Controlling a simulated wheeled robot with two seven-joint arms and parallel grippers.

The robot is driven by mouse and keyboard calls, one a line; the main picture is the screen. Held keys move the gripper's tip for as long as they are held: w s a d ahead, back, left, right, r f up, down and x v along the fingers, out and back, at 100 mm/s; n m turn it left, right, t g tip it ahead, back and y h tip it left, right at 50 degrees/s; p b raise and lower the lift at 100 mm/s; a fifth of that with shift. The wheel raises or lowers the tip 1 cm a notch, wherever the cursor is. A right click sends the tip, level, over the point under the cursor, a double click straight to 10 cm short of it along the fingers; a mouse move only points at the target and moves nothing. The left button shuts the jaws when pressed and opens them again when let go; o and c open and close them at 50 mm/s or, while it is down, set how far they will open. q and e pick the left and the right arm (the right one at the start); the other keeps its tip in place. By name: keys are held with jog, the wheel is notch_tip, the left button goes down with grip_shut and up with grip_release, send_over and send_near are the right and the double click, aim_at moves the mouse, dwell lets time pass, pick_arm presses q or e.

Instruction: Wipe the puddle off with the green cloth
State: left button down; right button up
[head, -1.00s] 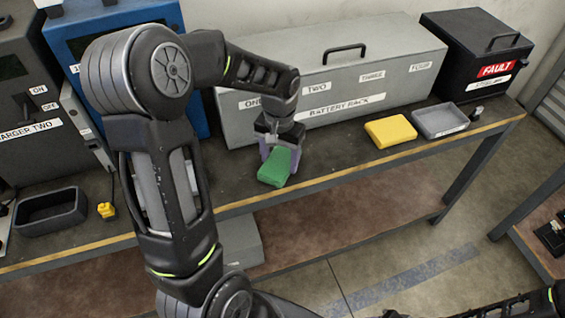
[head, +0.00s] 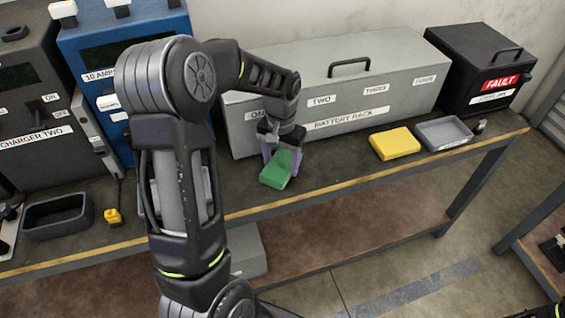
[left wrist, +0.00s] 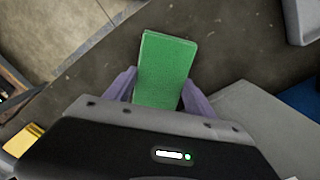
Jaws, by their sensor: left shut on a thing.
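The green cloth (head: 276,170) is a folded block between the purple fingers of my left gripper (head: 279,158), which is shut on it. It is at the bench top in front of the battery rack; I cannot tell whether it touches the surface. In the left wrist view the green cloth (left wrist: 164,68) sticks out past the fingers of my left gripper (left wrist: 158,90). I see no clear puddle in either view; it may be hidden by the arm or cloth. My right gripper is not in view.
The grey battery rack (head: 340,95) stands close behind the left gripper. A yellow block (head: 394,144), a grey tray (head: 443,133) and a black fault box (head: 480,70) are to the right. A dark tray (head: 57,213) and a yellow connector (head: 113,216) are at left.

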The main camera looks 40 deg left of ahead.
pick_arm(q)
jog(key=shift+w+a+r, duration=0.15)
jog(key=shift+w+a, duration=0.1)
jog(key=shift+a, duration=0.25)
jog(key=shift+w+a+r, duration=0.1)
jog(key=shift+w+a, duration=0.15)
jog(key=shift+a, duration=0.2)
jog(key=shift+a+r, duration=0.1)
jog(key=shift+s+d+f, duration=0.1)
jog(key=shift+s+d, duration=0.25)
jog(key=shift+d, duration=0.2)
jog(key=shift+s+d+f, duration=0.1)
jog(key=shift+s+d, duration=0.25)
jog(key=shift+d, duration=0.2)
jog(key=shift+s+d, duration=0.2)
jog(key=shift+d, duration=0.2)
jog(key=shift+d+f, duration=0.1)
